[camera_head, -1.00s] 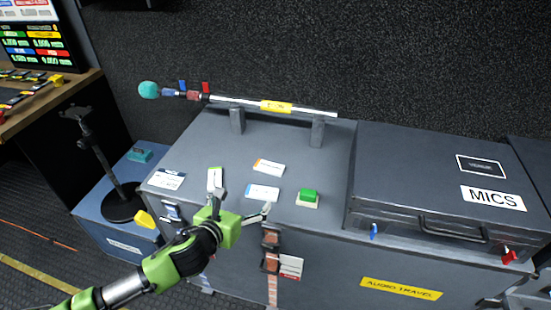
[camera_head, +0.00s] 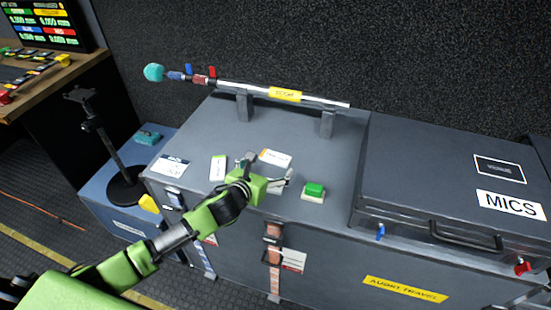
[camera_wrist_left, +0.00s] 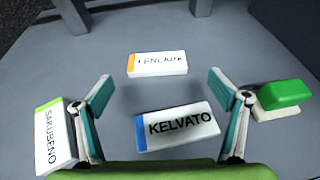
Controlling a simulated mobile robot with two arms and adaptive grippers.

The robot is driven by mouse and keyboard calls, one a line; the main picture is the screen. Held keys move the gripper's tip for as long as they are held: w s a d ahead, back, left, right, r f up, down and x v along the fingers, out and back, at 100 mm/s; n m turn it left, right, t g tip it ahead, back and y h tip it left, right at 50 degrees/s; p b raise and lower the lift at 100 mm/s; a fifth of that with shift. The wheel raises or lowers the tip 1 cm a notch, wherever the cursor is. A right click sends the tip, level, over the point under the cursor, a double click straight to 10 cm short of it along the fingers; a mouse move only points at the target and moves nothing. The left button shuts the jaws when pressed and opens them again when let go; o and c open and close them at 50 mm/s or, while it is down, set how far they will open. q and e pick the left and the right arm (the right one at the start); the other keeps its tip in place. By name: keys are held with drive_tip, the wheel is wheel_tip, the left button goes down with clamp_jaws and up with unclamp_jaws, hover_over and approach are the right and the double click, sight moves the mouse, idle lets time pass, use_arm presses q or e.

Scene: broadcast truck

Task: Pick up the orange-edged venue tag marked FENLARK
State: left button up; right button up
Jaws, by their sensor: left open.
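The orange-edged FENLARK tag (camera_wrist_left: 158,64) lies flat on the grey case top, beyond my left gripper's fingertips in the left wrist view. It also shows in the head view (camera_head: 276,158), just behind my left gripper (camera_head: 264,172). In the left wrist view my left gripper (camera_wrist_left: 163,92) is open and empty, its two fingers spread wide. The blue-edged KELVATO tag (camera_wrist_left: 177,126) lies between the fingers, nearer to the palm; in the head view the gripper hides most of it. My right gripper is not in view.
A green-edged SAKUBENO tag (camera_wrist_left: 54,138) lies by the left finger, and a green block on a pale base (camera_wrist_left: 284,97) by the right finger. A boom pole (camera_head: 284,95) rests on two stands behind. The MICS case (camera_head: 458,185) stands at right.

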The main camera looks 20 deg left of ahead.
sight(275, 158)
use_arm(q)
drive_tip(key=shift+a+x, duration=0.2)
drive_tip(key=shift+x, duration=2.4)
drive_tip(key=shift+w+r, duration=0.1)
drive_tip(key=shift+r, duration=0.05)
drive_tip(key=c, duration=1.1)
